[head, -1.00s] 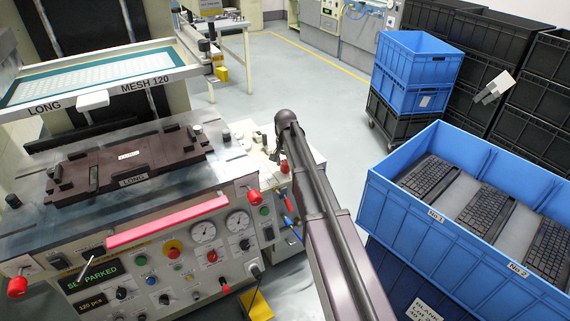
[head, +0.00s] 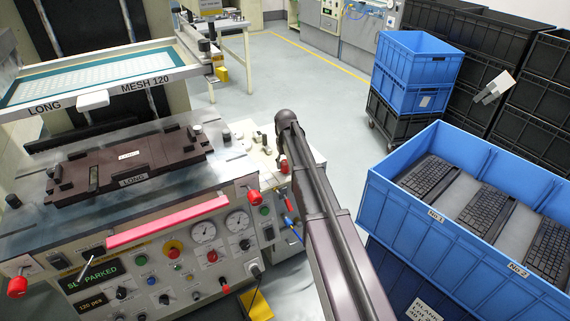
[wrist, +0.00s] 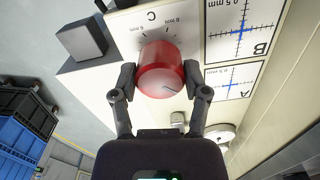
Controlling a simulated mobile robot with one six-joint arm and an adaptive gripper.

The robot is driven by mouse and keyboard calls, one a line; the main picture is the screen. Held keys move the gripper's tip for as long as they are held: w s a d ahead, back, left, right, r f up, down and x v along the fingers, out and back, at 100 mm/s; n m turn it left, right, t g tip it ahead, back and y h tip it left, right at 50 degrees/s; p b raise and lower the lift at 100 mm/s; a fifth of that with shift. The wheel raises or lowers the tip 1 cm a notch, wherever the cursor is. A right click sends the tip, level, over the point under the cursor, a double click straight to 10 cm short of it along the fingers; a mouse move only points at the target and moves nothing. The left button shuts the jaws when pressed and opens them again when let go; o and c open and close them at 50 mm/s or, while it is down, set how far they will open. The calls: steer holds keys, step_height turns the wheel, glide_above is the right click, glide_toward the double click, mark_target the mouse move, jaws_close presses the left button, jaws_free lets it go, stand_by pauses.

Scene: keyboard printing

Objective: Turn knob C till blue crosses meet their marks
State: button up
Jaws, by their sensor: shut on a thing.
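Knob C (wrist: 161,70) is a round red knob in the wrist view, below the letter C and a scale in mm. My gripper (wrist: 160,78) is shut on it, one dark finger on each side. Right of the knob are two white mark plates. Plate B (wrist: 270,20) has a blue cross (wrist: 240,31) over fine black scale lines; plate A (wrist: 250,70) has a smaller blue cross (wrist: 231,82). Both crosses lie close to their black lines; any small offset is too fine to tell. In the head view my arm hides the gripper and most of that panel.
A dark block (wrist: 82,40) stands beside the knob panel. The printing machine's front panel (head: 200,262) has gauges and red knobs. A blue crate (head: 450,248) with keyboards stands at right, near my arm. Open floor (head: 310,90) lies behind.

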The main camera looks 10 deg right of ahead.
steer(key=shift+n, duration=0.6)
steer(key=o, duration=1.2)
steer(key=shift+c, duration=0.2)
steer(key=shift+m, duration=0.5)
